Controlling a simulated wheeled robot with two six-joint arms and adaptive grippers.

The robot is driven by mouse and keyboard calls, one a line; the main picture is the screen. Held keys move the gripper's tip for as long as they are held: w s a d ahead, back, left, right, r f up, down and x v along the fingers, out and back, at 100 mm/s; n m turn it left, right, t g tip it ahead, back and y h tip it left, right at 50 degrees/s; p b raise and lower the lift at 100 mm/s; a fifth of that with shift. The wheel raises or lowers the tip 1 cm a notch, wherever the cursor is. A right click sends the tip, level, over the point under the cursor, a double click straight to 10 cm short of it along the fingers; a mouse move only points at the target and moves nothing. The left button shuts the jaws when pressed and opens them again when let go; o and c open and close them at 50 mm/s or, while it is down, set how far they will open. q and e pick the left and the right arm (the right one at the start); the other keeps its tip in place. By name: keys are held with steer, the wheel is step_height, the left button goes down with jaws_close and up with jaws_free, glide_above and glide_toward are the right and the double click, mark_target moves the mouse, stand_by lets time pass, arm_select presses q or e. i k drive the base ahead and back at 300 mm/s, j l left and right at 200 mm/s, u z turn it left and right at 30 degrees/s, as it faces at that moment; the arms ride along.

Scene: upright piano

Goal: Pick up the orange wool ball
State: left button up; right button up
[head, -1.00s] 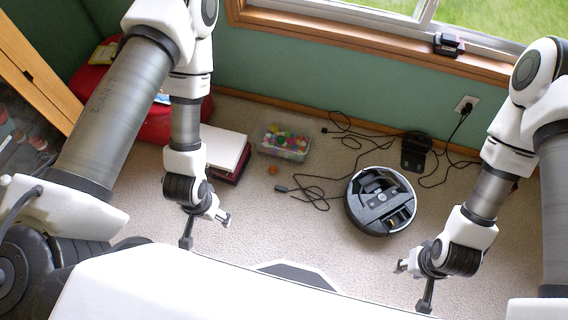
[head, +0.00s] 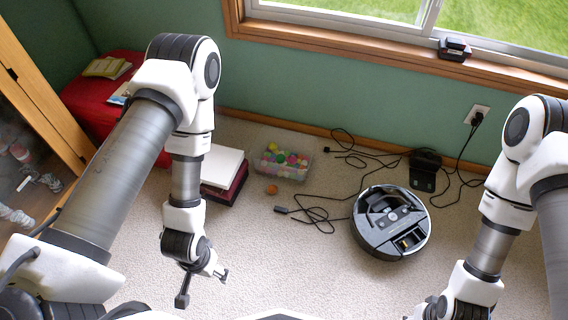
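A small orange ball (head: 271,189) rests on the beige carpet in the head view, just below the clear bin of coloured balls. Nothing touches it, and its wool texture is too small to make out. My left gripper (head: 203,287) is open and empty, with its fingers spread apart. It appears lower and to the left of the ball, well apart from it. My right gripper (head: 424,309) is at the bottom edge, far to the lower right of the ball. Its fingers are mostly cut off by the frame.
A clear bin (head: 283,164) of coloured balls stands by the wall. White and dark red boxes (head: 224,168) lie left of the ball. A robot vacuum (head: 391,222) and black cables (head: 318,213) lie to the right. Carpet below the ball is clear.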

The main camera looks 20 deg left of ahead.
mark_target(272, 189)
steer(key=i+l+u, duration=0.3)
steer(key=i+l, duration=0.15)
steer(key=l, duration=0.15)
steer(key=i+l+u, duration=0.15)
steer(key=l, duration=0.2)
steer(key=i+l+u, duration=0.15)
steer(key=i+l, duration=0.1)
steer(key=l, duration=0.1)
